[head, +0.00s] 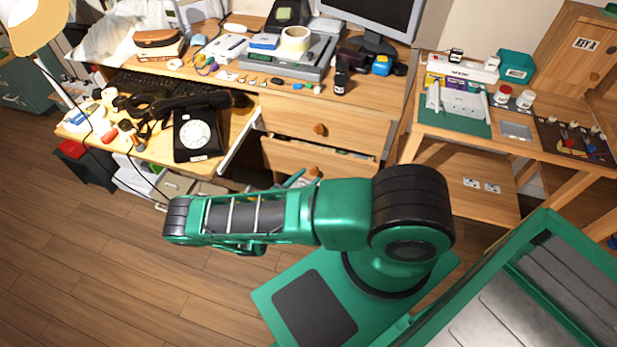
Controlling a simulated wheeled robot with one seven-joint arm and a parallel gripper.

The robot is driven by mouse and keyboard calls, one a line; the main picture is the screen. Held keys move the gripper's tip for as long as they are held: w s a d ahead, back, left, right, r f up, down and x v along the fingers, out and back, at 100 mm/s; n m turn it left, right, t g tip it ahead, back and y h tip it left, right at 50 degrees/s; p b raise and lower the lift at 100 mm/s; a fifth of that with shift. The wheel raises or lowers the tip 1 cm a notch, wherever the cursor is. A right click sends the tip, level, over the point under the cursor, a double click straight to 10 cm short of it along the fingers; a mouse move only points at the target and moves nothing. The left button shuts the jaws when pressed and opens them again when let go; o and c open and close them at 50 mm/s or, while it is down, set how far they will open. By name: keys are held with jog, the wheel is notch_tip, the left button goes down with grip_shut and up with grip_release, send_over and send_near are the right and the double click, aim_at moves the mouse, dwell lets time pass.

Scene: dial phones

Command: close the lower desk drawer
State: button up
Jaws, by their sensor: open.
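The lower desk drawer (345,168) is the lower wooden drawer front on the right side of the desk. It stands pulled out, with a dark gap and some contents showing behind its top edge. Its round knob (314,171) shows near the middle of the front. My gripper (303,179) is just in front of this drawer, close to the knob, and is open. My own arm hides most of it and the lower part of the drawer front. I cannot tell whether it touches the drawer.
The upper drawer (350,130) sits above, apparently shut. At left a pulled-out keyboard tray (160,152) carries a black dial phone (197,133). The desk top (300,102) is crowded. A side table (450,142) stands right. Wooden floor (90,255) is clear at lower left.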

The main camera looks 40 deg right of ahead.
jog(key=shift+x, duration=0.95)
